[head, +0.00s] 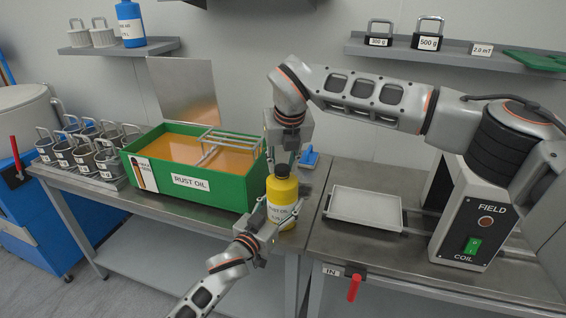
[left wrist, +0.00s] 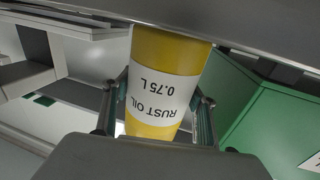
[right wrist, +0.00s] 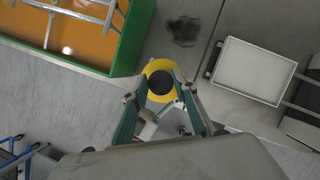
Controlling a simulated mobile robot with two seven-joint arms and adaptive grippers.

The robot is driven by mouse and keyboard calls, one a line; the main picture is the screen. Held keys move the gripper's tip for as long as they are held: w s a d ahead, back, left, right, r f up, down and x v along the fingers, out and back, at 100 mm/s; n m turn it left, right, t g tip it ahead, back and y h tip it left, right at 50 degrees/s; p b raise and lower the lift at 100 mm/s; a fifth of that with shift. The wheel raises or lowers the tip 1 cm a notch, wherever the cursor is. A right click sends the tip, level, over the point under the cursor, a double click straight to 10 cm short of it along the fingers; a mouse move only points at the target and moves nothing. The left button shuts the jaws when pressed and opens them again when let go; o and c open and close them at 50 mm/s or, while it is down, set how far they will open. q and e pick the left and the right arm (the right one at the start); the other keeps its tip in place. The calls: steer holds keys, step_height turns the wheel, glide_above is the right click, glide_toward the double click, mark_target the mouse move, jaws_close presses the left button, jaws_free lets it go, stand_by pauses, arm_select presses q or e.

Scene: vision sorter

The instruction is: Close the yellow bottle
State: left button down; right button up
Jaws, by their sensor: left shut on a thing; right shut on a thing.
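The yellow bottle (head: 280,192), labelled RUST OIL, stands upright near the front edge of the table. My left gripper (head: 272,222) is shut on its body from the front. In the left wrist view the fingers lie on both sides of the yellow bottle (left wrist: 165,90). My right gripper (head: 283,165) points down from above and is shut on the dark cap (right wrist: 160,83) at the top of the bottle. The cap sits over the bottle's mouth in the right wrist view. How far it is screwed on cannot be told.
A green tank (head: 190,195) of orange oil with a wire rack stands left of the bottle. A white tray (head: 365,208) and the field coil box (head: 473,225) are to the right. Several metal weights (head: 85,155) stand at far left. A blue object (head: 309,156) lies behind the bottle.

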steer(key=m+h, duration=0.1)
steer(key=m, duration=0.3)
steer(key=shift+a+h, duration=0.2)
steer(key=shift+h, duration=0.2)
arm_select(q)
steer(key=shift+a, duration=0.1)
arm_select(e)
steer(key=m+h, duration=0.1)
steer(key=m, duration=0.2)
steer(key=shift+m, duration=0.4)
steer(key=shift+m+g+h, duration=0.3)
steer(key=shift+m+h, duration=0.1)
steer(key=shift+m, duration=0.3)
steer(key=o, duration=0.7)
steer(key=shift+r, duration=0.1)
